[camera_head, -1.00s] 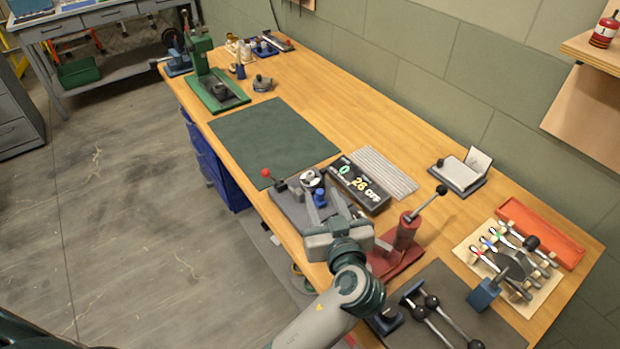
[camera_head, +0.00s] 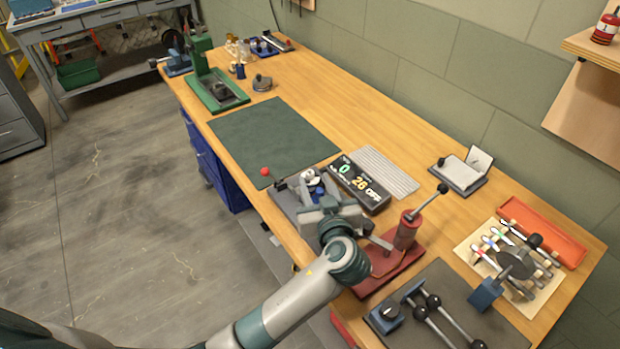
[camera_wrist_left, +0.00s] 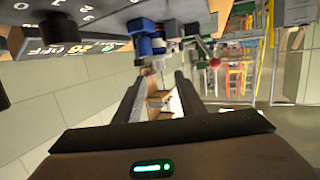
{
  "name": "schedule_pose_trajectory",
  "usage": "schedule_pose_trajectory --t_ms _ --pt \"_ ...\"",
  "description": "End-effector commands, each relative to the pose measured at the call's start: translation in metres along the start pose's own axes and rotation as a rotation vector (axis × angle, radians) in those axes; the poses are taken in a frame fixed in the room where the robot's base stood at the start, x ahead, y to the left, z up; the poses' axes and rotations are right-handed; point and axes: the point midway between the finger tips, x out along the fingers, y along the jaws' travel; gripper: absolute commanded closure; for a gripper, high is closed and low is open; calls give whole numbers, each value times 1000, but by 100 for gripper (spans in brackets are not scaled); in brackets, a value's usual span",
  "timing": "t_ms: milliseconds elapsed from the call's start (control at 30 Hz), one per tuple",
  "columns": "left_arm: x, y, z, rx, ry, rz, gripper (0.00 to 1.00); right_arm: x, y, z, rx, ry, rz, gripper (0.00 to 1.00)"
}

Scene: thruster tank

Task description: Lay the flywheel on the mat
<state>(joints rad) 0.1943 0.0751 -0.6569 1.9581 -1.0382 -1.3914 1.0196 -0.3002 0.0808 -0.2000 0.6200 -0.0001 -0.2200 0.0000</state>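A dark green mat (camera_head: 272,138) lies flat and bare on the wooden bench. My left gripper (camera_head: 316,192) is over a grey fixture (camera_head: 285,203) with a red-knobbed lever, just in front of the mat. In the left wrist view its two fingers (camera_wrist_left: 160,88) are apart, with nothing clearly held between them. A blue part (camera_wrist_left: 146,42) of the fixture is close by the fingertips. A small round pale piece with a dark centre (camera_head: 309,174) sits on the fixture; I cannot tell whether this is the flywheel. A dark disc (camera_head: 516,264) stands by a blue block at right. My right gripper is not in view.
A display box (camera_head: 360,184) stands beside the fixture, with a ribbed pale plate behind it. A red lever press (camera_head: 405,235) stands close right of my left wrist. A green press (camera_head: 218,92) is beyond the mat. The bench's middle back is clear.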

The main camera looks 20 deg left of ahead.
Motion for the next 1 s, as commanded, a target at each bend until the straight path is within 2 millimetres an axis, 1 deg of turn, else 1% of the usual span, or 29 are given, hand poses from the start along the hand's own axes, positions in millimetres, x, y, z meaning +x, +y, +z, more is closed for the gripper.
schedule_pose_trajectory --t_ms 33,100,200,300,800,833,867,900,967,1000 --pt "8 0 4 3 4 -1 64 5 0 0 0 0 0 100" --pt "17 -1 8 3 4 -1 64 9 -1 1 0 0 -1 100" --pt "28 -1 7 3 3 0 64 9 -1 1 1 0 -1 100" --pt "35 -1 6 2 2 0 64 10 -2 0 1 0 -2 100" --pt "36 -1 6 1 0 0 64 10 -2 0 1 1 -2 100" --pt "36 -1 6 1 0 0 66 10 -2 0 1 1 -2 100" --pt "36 -1 6 1 0 0 73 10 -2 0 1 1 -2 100" --pt "36 -1 6 1 0 0 83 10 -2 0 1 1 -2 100" --pt "36 -1 6 1 0 0 97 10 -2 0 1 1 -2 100" --pt "36 -1 6 1 0 0 100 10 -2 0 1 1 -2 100"
